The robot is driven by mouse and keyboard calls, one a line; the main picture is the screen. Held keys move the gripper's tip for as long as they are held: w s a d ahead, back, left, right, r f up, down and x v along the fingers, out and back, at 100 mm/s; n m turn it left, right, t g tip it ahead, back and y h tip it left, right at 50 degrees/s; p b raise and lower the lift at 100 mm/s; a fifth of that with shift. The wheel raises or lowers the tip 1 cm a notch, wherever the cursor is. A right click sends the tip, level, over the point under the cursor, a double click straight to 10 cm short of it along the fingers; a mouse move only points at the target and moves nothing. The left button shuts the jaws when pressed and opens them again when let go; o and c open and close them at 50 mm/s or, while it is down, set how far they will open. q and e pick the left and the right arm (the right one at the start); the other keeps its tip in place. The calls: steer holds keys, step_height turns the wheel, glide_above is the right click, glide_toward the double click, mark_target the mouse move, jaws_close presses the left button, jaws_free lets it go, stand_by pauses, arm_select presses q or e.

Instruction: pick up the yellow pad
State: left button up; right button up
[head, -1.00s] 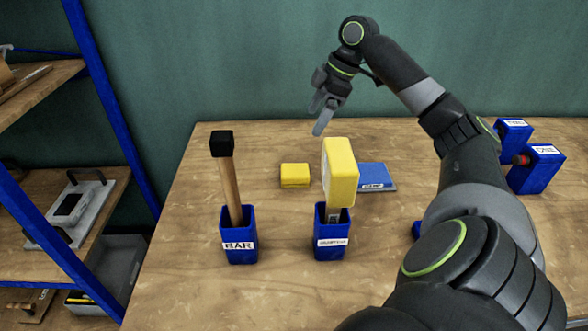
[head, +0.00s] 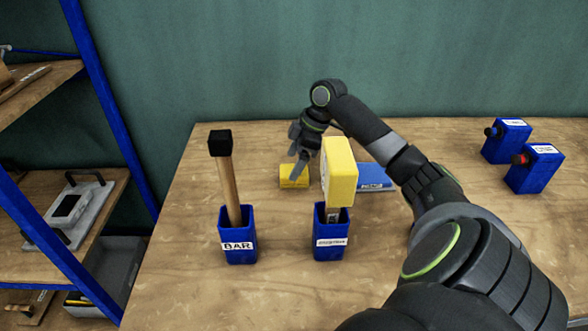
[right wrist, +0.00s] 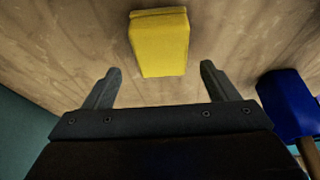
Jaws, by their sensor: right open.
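The yellow pad (head: 286,182) is a small block lying on the table behind the two blue holders in the head view. My right gripper (head: 297,164) hangs over it with fingers pointing down, partly covering it. In the right wrist view the yellow pad (right wrist: 160,45) shows ahead of the open, empty fingers (right wrist: 160,70), roughly centred between them. The fingers look apart from the pad; whether they touch it cannot be told from the head view. My left gripper is not in view.
A blue holder labelled BAR (head: 238,244) holds a black-topped wooden stick. Another blue holder (head: 331,240) holds an upright yellow-headed tool (head: 340,172) close in front of the pad. A blue block (head: 376,178) lies to the pad's right. Blue boxes (head: 534,170) stand at the right.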

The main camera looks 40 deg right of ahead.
mark_target(290, 170)
steer(key=x, duration=0.4)
steer(key=shift+s+f, duration=0.1)
steer(key=shift+f, duration=0.1)
steer(key=shift+c, duration=0.3)
steer(key=c, duration=1)
